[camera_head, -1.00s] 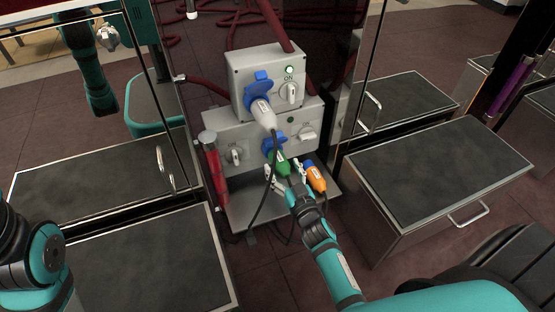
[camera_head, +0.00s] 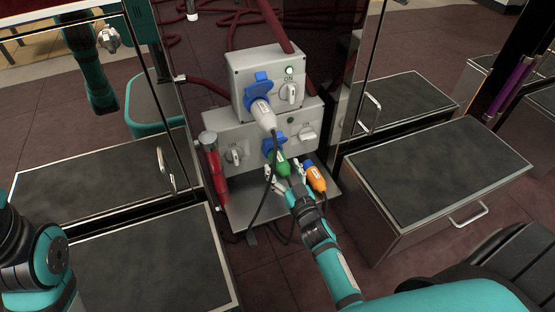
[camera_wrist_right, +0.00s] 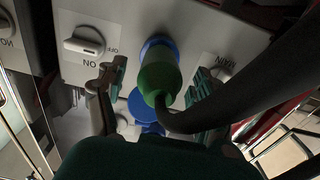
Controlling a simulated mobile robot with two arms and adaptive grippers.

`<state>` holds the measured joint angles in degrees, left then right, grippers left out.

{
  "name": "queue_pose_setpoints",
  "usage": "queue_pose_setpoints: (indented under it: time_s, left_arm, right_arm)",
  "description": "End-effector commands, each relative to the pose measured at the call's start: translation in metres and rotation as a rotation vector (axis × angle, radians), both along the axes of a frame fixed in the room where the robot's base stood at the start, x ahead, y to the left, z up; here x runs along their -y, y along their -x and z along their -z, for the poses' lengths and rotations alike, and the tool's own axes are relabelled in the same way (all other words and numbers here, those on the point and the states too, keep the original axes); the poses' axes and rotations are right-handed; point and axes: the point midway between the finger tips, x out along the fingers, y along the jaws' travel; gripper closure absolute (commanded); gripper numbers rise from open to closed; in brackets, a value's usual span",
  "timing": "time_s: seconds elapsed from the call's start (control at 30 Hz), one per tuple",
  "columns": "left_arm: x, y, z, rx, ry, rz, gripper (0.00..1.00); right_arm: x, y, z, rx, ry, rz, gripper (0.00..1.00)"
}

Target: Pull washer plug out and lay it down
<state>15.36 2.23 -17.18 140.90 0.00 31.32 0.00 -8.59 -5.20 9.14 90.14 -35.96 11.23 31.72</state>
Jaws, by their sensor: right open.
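A green plug (camera_head: 282,168) sits in the blue socket (camera_head: 272,145) of the lower grey box (camera_head: 215,143), its dark cable hanging down. My right gripper (camera_head: 284,183) is open, with one finger on each side of the green plug. In the right wrist view the green plug (camera_wrist_right: 160,78) stands between the two spread fingers (camera_wrist_right: 155,88), with visible gaps beside it. A white plug (camera_head: 264,115) sits in the blue socket of the upper box (camera_head: 240,72). Which plug is the washer's cannot be read. My left arm shows at the lower left, its gripper out of view.
An orange plug (camera_head: 315,178) is close to the right of my right gripper, above the grey shelf (camera_head: 245,209). Dark-topped cabinets (camera_head: 435,170) flank the station. Hanging cables run below the plugs.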

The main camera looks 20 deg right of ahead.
Motion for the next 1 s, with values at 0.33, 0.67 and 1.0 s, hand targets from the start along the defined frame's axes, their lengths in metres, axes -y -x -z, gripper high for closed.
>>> queue_pose_setpoints:
  time_s: [0.33, 0.67, 1.0]
  left_arm:
    - [0.0001, -0.003, 0.0023, -0.015, -0.001, 0.0, 0.6]
    - [0.0002, -0.0041, 0.0037, -0.021, -0.002, 0.0, 0.6]
    - [0.0002, -0.0025, 0.0015, -0.012, -0.002, 0.001, 0.6]
  right_arm:
    - [0.0001, -0.0001, -0.0003, 0.0, -0.001, 0.0, 0.32]
    - [0.0, -0.0001, -0.0002, 0.0, -0.001, 0.0, 0.75]
    - [-0.0002, 0.0001, -0.001, 0.002, -0.001, 0.0, 1.0]
